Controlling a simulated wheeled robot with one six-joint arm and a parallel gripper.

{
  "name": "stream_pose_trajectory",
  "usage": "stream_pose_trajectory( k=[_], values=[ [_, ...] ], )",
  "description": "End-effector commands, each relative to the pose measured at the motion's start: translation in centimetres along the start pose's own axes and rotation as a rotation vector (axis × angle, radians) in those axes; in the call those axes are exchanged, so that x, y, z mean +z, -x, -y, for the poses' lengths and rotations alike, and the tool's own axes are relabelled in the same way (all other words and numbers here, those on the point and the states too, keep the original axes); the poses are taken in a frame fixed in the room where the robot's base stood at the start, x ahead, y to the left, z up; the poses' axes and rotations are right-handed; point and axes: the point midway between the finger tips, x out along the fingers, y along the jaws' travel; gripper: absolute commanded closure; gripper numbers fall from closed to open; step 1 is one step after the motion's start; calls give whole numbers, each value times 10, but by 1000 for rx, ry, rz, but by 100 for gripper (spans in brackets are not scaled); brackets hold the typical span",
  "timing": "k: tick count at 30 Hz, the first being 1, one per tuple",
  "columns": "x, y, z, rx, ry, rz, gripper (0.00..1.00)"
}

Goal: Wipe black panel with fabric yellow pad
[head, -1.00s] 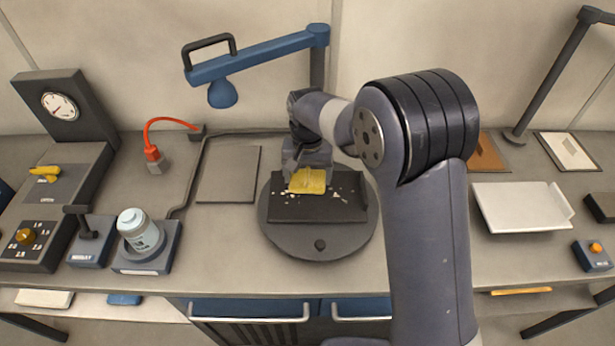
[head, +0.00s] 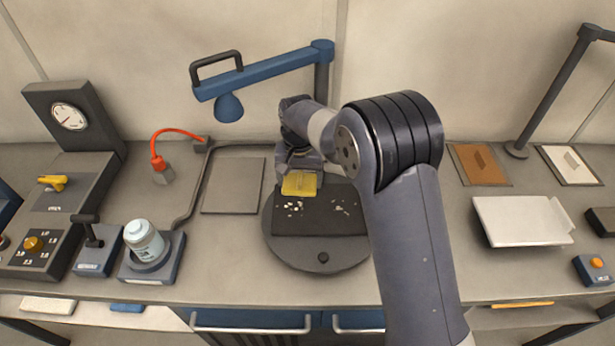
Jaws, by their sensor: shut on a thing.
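The black panel (head: 318,222) lies on a round dark turntable (head: 322,258) near the middle of the bench. Pale crumbs lie on it in two patches, left of centre and right of centre. My gripper (head: 299,174) is shut on the yellow fabric pad (head: 299,184) at the panel's far left edge. The pad hides part of that edge, and I cannot tell whether it touches the panel. My arm comes in from the right and covers the space to the right of the panel.
A blue lamp arm (head: 265,70) reaches over the bench behind my gripper. A flat grey plate (head: 233,185) lies left of the turntable. A white tray (head: 522,221) sits at the right.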

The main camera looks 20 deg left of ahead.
Motion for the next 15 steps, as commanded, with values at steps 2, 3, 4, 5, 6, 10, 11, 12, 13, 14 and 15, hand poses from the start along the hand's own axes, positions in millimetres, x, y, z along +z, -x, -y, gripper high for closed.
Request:
stream_pose_trajectory(
  k=[2, 3, 4, 5, 6, 10, 11, 12, 13, 14, 15],
  values=[
    [1, 0, 5, 0, 1, 0, 37],
    [1, 0, 5, 0, 1, 1, 37],
    [2, -1, 5, 0, 1, 1, 37],
    [4, -1, 5, 0, 1, 1, 37],
    [6, -2, 5, 0, 1, 2, 37],
    [18, -3, 4, 0, 2, 2, 37],
    [21, -2, 4, 0, 2, 1, 37],
    [24, -2, 3, 0, 1, 1, 37],
    [26, -2, 3, 0, 1, 2, 37],
    [28, -2, 3, 0, 1, 2, 37],
    [30, -3, 3, 1, 0, 3, 37]
  ],
)
